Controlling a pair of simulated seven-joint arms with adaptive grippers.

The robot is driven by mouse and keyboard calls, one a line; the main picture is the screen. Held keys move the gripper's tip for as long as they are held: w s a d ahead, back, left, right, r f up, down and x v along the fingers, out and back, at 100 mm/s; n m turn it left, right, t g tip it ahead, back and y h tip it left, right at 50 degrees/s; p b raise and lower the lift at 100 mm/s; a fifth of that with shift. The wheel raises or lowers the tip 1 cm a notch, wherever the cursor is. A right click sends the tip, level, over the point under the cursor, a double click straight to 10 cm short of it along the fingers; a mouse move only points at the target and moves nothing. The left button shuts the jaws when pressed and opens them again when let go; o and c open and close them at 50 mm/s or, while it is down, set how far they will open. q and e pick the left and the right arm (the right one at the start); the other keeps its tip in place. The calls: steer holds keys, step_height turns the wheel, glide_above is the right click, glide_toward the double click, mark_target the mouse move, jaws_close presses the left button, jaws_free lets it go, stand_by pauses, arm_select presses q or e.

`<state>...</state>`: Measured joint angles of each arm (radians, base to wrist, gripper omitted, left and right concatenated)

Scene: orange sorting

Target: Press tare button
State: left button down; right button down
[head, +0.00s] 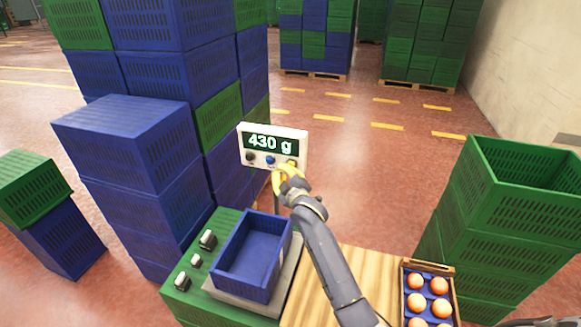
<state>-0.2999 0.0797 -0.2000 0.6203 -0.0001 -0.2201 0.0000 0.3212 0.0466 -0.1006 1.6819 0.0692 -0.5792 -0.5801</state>
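The scale's white display panel (246,134) stands behind the scale and reads "430 g". Below the readout are a dark button (250,157) and a blue button (270,160); their small labels are too small to read. My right gripper (284,176) reaches up to the panel's lower right corner, with its yellow fingers in front of that corner. I cannot tell whether it touches the panel or how far the fingers are apart. An empty blue crate (252,250) sits on the scale's grey platform (226,296). My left gripper is not in view.
A crate of oranges (403,290) stands at the right on the wooden tabletop (385,262). Green crates (490,215) are stacked at the right and blue crates (130,150) at the left. Several small switches (207,239) sit left of the scale.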

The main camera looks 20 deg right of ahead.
steer(key=shift+w+d, duration=0.6)
steer(key=shift+w, duration=0.2)
stand_by(1.5)
steer(key=shift+s+a, duration=0.15)
stand_by(0.4)
steer(key=shift+s+a, duration=0.4)
steer(key=shift+s, duration=0.3)
steer(key=shift+a, duration=0.1)
steer(key=shift+s+a, duration=0.7)
steer(key=shift+s, duration=0.35)
steer(key=shift+s+a, duration=0.65)
steer(key=shift+s, duration=0.35)
